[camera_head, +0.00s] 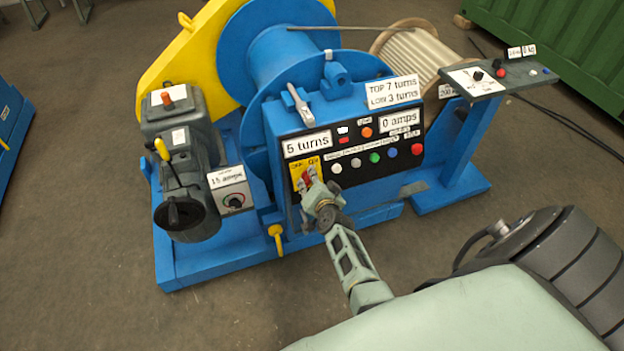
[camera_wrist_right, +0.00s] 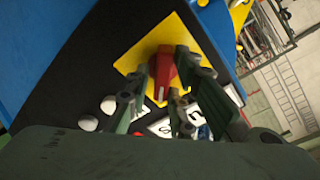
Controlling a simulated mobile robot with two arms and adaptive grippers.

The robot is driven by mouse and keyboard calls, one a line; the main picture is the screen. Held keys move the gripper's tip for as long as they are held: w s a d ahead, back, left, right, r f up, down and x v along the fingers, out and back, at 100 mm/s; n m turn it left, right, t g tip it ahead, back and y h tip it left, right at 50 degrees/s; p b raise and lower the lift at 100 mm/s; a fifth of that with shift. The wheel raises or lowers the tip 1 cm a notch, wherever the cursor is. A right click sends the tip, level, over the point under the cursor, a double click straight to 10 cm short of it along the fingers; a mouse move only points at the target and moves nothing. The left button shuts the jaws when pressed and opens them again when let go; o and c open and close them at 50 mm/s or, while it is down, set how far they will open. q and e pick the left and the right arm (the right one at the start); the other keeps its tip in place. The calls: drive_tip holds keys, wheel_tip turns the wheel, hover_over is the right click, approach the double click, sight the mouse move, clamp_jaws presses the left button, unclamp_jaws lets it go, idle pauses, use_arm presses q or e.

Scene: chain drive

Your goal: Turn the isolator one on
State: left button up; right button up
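The isolator is a red knob (camera_wrist_right: 162,72) on a yellow plate (camera_wrist_right: 138,56), seen close up in the right wrist view. In the head view its yellow plate (camera_head: 298,178) is at the left end of the black control panel (camera_head: 345,175), below the "5 turns" label. My right gripper (camera_head: 314,190) is at the knob and partly hides it. In the right wrist view the two fingers (camera_wrist_right: 166,80) are apart, one on each side of the red knob. Firm contact cannot be made out. My left gripper is in neither view.
Several coloured buttons (camera_head: 375,157) run along the panel to the right. A lever (camera_head: 299,104) stands on the blue housing above. A grey motor (camera_head: 185,160) with a small control box (camera_head: 231,190) is to the left. A control stand (camera_head: 500,78) is at the right.

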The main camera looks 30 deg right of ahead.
drive_tip(key=shift+o, duration=0.9)
drive_tip(key=shift+r, duration=0.1)
drive_tip(key=shift+w+d+r, duration=0.1)
